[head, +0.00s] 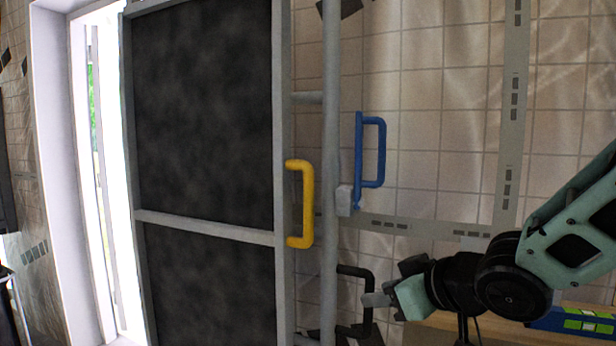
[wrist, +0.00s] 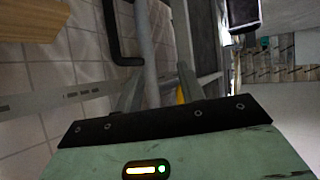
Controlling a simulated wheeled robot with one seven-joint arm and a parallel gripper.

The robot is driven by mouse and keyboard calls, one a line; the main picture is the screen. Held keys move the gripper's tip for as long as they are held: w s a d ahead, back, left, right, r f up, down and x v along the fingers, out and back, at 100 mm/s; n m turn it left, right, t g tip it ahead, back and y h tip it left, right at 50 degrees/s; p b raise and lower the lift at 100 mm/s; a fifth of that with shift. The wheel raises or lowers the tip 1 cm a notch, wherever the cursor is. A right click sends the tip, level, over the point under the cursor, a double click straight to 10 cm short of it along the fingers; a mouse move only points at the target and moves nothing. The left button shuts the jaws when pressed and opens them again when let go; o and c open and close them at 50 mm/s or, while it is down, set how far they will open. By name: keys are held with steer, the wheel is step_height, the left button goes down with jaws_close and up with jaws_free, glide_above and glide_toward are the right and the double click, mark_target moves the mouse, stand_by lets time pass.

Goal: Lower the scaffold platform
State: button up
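The scaffold platform appears as a dark panel (head: 205,110) in a grey frame, standing upright at the left of the head view. A yellow handle (head: 307,204) is fixed to its right edge. Beside it a grey vertical pole (head: 330,120) carries a blue handle (head: 380,150). A black handle (head: 367,290) is low by the pole and also shows in the wrist view (wrist: 115,40). My gripper (head: 385,292) is just right of the black handle; I cannot tell if they touch. In the wrist view its fingers (wrist: 160,88) are apart, with nothing held between them.
A tiled wall (head: 430,120) with grey slotted strips (head: 513,100) is behind the pole. A wooden surface (head: 480,322) with a blue and green level (head: 585,321) is at the lower right. A bright white-framed opening (head: 60,150) is at the far left.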

steer(key=w+r+n+t+y+p, duration=0.1)
steer(key=w+r+y+p, duration=0.2)
steer(key=r, duration=0.6)
steer(key=n+y+p, duration=0.1)
steer(key=n+y, duration=0.1)
steer(key=y, duration=0.3)
glide_toward(313, 193)
steer(key=shift+g, duration=0.4)
steer(key=p+x, duration=0.3)
steer(key=x, duration=0.2)
steer(key=p+x, duration=0.3)
steer(key=x, duration=0.3)
steer(key=shift+w+r, duration=0.2)
steer(key=shift+r, duration=0.05)
jaws_close()
